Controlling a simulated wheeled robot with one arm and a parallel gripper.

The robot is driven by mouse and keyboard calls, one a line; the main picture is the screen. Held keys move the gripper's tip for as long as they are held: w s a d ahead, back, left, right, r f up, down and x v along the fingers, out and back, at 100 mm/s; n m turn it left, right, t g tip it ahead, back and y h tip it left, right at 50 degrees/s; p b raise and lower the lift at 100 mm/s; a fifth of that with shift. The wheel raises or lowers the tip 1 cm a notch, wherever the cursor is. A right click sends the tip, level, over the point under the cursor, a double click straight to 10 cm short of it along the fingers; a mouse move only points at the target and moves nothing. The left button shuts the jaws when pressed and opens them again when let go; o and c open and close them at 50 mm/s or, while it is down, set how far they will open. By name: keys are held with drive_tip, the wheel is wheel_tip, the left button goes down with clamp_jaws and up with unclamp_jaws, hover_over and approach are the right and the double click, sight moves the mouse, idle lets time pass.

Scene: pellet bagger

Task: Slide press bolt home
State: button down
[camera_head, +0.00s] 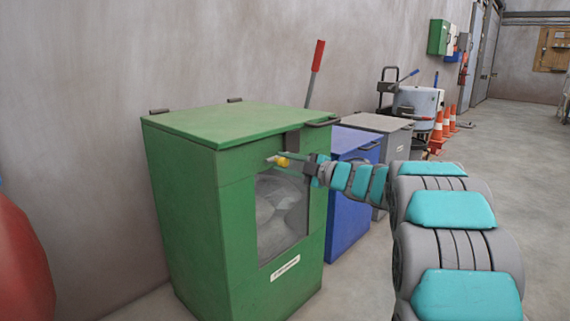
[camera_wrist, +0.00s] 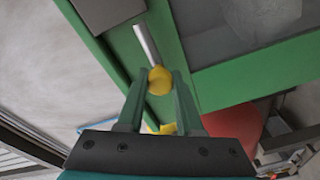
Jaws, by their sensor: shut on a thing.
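The press is a green box with a lid (camera_head: 215,122) and a front window (camera_head: 282,212), standing left of centre in the head view. Its bolt has a yellow knob (camera_head: 282,161), near the top of the front. In the wrist view the knob (camera_wrist: 160,80) sits between my fingertips, and a silver bolt rod (camera_wrist: 146,42) runs along the green frame above it. My gripper (camera_head: 287,163) is shut on the knob; it also shows in the wrist view (camera_wrist: 159,82).
A lever with a red grip (camera_head: 315,58) rises behind the green box. A blue bin (camera_head: 347,200) and a grey bin (camera_head: 376,126) stand to its right. Orange cones (camera_head: 438,130) are farther back. A red rounded object (camera_head: 22,265) is at the left edge. The right floor is clear.

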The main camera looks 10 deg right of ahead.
drive_tip(key=shift+d, duration=0.1)
idle(0.7)
drive_tip(key=shift+w+d+p, duration=0.7)
drive_tip(key=shift+d, duration=0.25)
drive_tip(key=shift+w+d+p, duration=0.65)
drive_tip(key=shift+w+d, duration=0.05)
drive_tip(key=shift+d, duration=0.25)
drive_tip(key=c, duration=0.6)
unclamp_jaws()
drive_tip(key=shift+d, duration=0.1)
drive_tip(key=shift+o, duration=0.2)
drive_tip(key=v, duration=0.7)
drive_tip(key=shift+s+d, duration=0.2)
drive_tip(key=shift+s, duration=0.05)
